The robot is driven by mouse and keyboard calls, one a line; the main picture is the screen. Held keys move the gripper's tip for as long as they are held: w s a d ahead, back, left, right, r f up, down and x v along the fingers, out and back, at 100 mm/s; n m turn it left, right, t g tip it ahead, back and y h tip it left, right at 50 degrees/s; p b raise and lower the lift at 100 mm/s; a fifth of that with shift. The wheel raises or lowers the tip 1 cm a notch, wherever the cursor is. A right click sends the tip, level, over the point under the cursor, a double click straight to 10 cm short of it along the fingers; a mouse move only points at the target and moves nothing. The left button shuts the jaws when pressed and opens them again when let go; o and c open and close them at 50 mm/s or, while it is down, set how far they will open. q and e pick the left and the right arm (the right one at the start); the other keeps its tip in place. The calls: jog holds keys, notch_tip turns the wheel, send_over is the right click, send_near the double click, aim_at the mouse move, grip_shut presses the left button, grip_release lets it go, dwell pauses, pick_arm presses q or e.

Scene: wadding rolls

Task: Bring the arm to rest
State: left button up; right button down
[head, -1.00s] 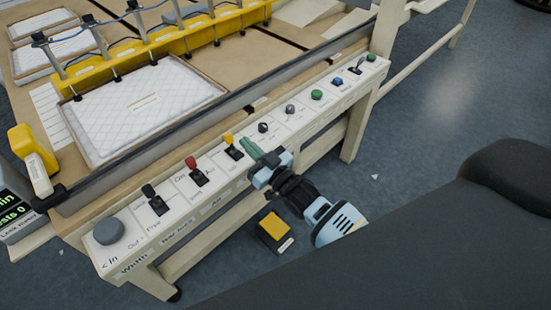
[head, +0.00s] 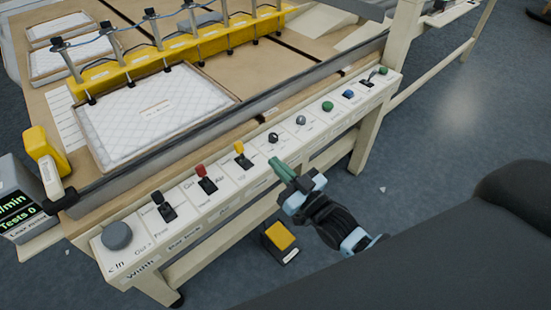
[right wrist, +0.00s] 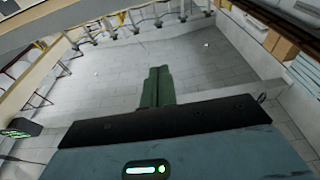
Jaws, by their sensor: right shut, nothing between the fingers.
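My right gripper (head: 281,170) shows in the head view, just in front of the control panel (head: 225,185) of the machine, close to its front edge. Its green fingers are shut together with nothing between them. In the right wrist view the closed green fingers (right wrist: 158,88) point out over a tiled floor. I cannot tell in the head view whether the fingertips touch the panel. My left gripper is not in view.
The panel carries a grey knob (head: 117,236), black, red (head: 205,179) and yellow (head: 240,154) levers, and coloured buttons. Quilted pads (head: 150,115) lie on the table behind. A yellow pedal (head: 280,237) is on the floor below. Open floor (head: 440,125) lies to the right.

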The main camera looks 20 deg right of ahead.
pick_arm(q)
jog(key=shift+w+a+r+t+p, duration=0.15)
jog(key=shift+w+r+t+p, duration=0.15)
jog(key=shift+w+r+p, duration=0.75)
pick_arm(e)
jog(key=s+f+g+h, duration=0.1)
jog(key=s+f+g, duration=0.2)
jog(key=s+f, duration=0.4)
jog(key=s+d+f+m+g+h, duration=0.1)
jog(key=s+f+g, duration=0.3)
jog(key=s, duration=0.9)
jog(key=s+d+f+m+g+h, duration=0.1)
jog(key=s+f+g+h, duration=0.2)
jog(key=s+f, duration=0.7)
jog(key=shift+s+f, duration=0.15)
jog(key=shift+f, duration=0.15)
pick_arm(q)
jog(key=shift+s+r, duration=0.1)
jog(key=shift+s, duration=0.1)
